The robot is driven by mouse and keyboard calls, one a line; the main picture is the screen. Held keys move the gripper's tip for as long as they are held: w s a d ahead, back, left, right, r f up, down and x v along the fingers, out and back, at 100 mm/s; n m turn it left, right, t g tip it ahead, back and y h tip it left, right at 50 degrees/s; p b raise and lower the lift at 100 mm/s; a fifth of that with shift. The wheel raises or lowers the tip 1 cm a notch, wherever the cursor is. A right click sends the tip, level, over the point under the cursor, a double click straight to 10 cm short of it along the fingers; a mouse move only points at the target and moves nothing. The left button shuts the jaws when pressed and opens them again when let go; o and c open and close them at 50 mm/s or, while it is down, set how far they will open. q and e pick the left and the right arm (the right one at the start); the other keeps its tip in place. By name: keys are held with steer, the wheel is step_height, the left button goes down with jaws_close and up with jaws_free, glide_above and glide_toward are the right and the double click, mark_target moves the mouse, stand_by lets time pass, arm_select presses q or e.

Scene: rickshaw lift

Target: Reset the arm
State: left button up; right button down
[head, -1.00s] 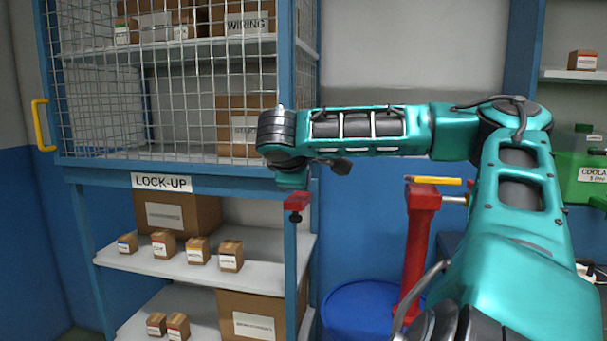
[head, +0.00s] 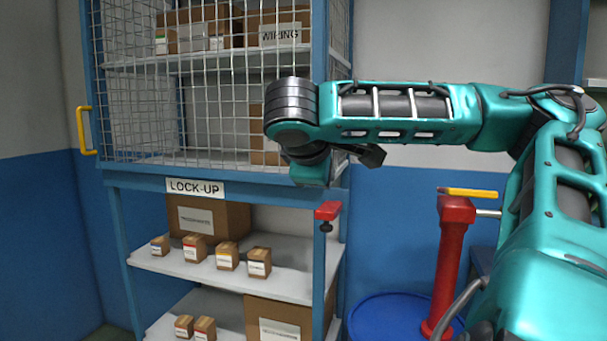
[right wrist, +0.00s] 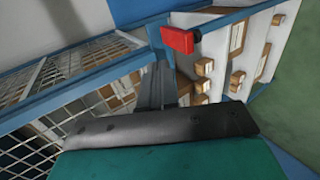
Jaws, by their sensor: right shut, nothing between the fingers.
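My right arm (head: 400,115) is teal with black joints. It enters the head view from the right and reaches left in front of the lock-up shelf. Its wrist bends down and hides part of the shelf's right post. In the right wrist view my right gripper (right wrist: 157,88) shows as narrow dark grey fingers, shut with nothing between them. A red clamp-like part (right wrist: 179,40) appears just beyond the fingers, and it also shows on the shelf post in the head view (head: 327,211). My left gripper is out of view.
The blue lock-up shelf (head: 140,180) has a closed mesh cage above and open boards with several cartons below. A yellow handle (head: 85,130) is at its left.

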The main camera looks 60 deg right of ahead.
steer(key=w+a+f+n+t+y, duration=0.1)
steer(key=w+a+f+y, duration=0.2)
steer(key=f, duration=0.8)
steer(key=w+a+f+n+t+y, duration=0.1)
steer(key=w+a+f+t+y, duration=0.2)
steer(key=f, duration=0.8)
steer(key=w+a+f+y, duration=0.2)
steer(key=w+f+y, duration=0.15)
steer(key=f, duration=0.75)
steer(key=s+a+f+m+t+y, duration=0.1)
steer(key=s+a+f+y, duration=0.1)
steer(key=s+a+f, duration=0.3)
steer(key=s+a+f+m+t+y, duration=0.1)
steer(key=s+a+f, duration=0.5)
steer(key=a+f, duration=0.7)
steer(key=a+t, duration=0.1)
steer(key=a, duration=0.5)
steer(key=shift+s+a+f+m+t+y, duration=0.15)
steer(key=shift+s+a+m+t+y, duration=0.05)
steer(key=shift+a+m+t+y, duration=0.15)
steer(key=c, duration=1.8)
jaws_free()
steer(key=shift+c, duration=0.2)
